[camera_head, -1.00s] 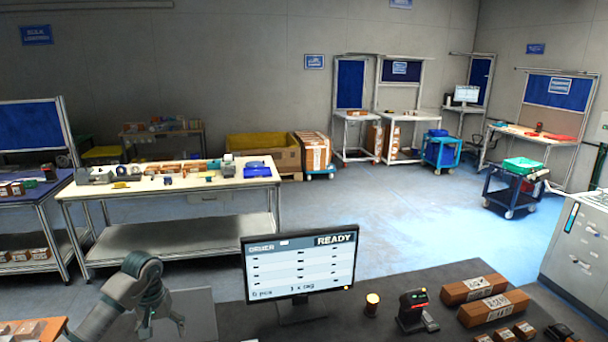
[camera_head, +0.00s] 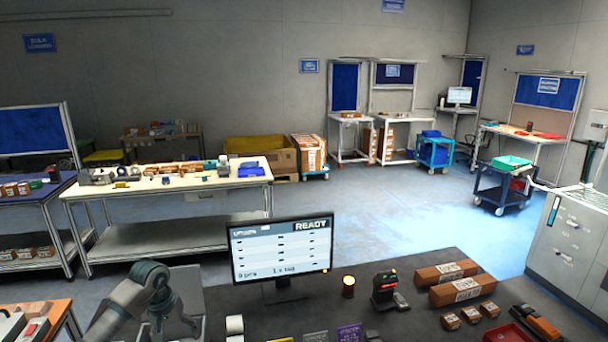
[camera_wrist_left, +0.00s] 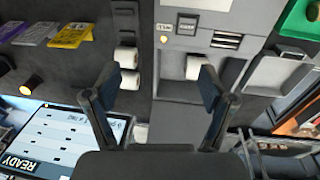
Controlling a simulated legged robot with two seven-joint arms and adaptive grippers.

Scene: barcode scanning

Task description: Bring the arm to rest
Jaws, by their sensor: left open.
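My left gripper (camera_head: 178,334) is low at the left in the head view, partly cut off by the bottom edge, left of the monitor. In the left wrist view its two fingers (camera_wrist_left: 158,88) are spread wide with nothing between them. Beyond them lie a grey panel (camera_wrist_left: 178,85) and white paper rolls (camera_wrist_left: 129,69). The fingers look apart from these. My right gripper does not show in either view.
The monitor (camera_head: 280,249) reads READY on the dark desk (camera_head: 400,334). A lit lamp (camera_head: 348,286), a scanner (camera_head: 384,287) and brown parcels (camera_head: 468,291) stand right of it. Coloured cards (camera_wrist_left: 76,35) and a green bin (camera_wrist_left: 300,20) show in the left wrist view.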

